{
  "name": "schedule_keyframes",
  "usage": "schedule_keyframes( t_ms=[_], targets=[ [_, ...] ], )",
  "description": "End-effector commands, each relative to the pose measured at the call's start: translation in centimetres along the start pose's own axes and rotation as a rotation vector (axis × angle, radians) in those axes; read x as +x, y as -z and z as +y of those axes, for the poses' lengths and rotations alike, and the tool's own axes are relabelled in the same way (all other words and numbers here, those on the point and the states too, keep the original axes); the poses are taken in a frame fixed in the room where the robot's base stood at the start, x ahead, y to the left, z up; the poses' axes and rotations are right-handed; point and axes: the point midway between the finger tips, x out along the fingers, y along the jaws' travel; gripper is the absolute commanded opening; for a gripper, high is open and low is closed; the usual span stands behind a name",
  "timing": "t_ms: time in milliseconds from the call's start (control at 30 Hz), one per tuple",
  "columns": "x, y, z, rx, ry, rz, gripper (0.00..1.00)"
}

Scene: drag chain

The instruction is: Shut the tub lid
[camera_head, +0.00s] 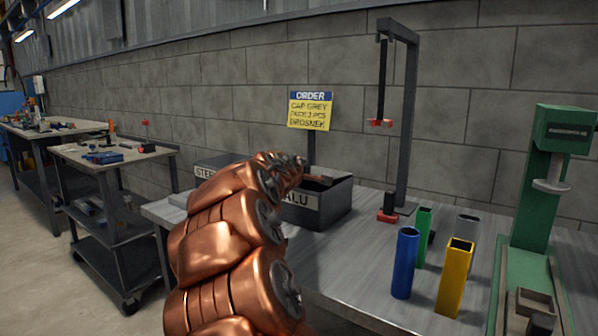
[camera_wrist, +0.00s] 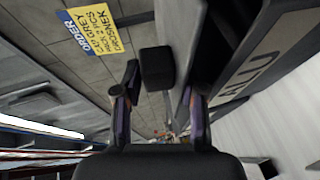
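The dark tub labelled ALU (camera_head: 322,208) stands on the bench, partly hidden behind my copper arm in the head view. In the wrist view its dark wall and pale label (camera_wrist: 262,62) fill the right side. My gripper (camera_wrist: 160,84) is open, with its two fingers apart. A dark rounded block (camera_wrist: 157,67) shows just beyond the fingertips; I cannot tell whether it is part of the lid or whether it lies between the fingers. In the head view my arm hides most of the gripper at the tub's rim. The lid's position is not clear.
A second bin labelled STEEL (camera_head: 206,172) stands behind my arm. An order sign (camera_head: 310,111) rises behind the tub. A grey stand (camera_head: 407,120) with a red hanging part is to the right. Blue (camera_head: 405,262), green (camera_head: 421,238) and yellow (camera_head: 454,278) tubes stand on the bench.

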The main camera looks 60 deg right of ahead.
Motion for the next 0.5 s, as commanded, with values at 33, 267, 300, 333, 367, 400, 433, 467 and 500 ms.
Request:
schedule_keyframes(
  t_ms=[33, 267, 300, 333, 367, 400, 433, 467, 500],
  targets=[
    [0.18, -0.16, -0.38, 0.000, 0.006, -0.003, 0.45],
    [0.07, -0.08, -0.13, -0.001, 0.002, -0.001, 0.56],
    [0.06, -0.07, -0.11, -0.001, 0.001, -0.001, 0.56],
    [0.06, -0.06, -0.08, -0.001, 0.001, -0.001, 0.56],
    [0.05, -0.06, -0.07, -0.001, 0.001, -0.001, 0.56],
    [0.03, -0.06, -0.05, -0.002, 0.001, -0.001, 0.56],
    [-0.01, -0.04, -0.03, -0.002, 0.000, -0.001, 0.56],
    [-0.07, -0.03, -0.01, -0.002, 0.000, -0.001, 0.56],
    [-0.20, -0.03, 0.01, -0.002, 0.000, 0.000, 0.56]
  ],
)
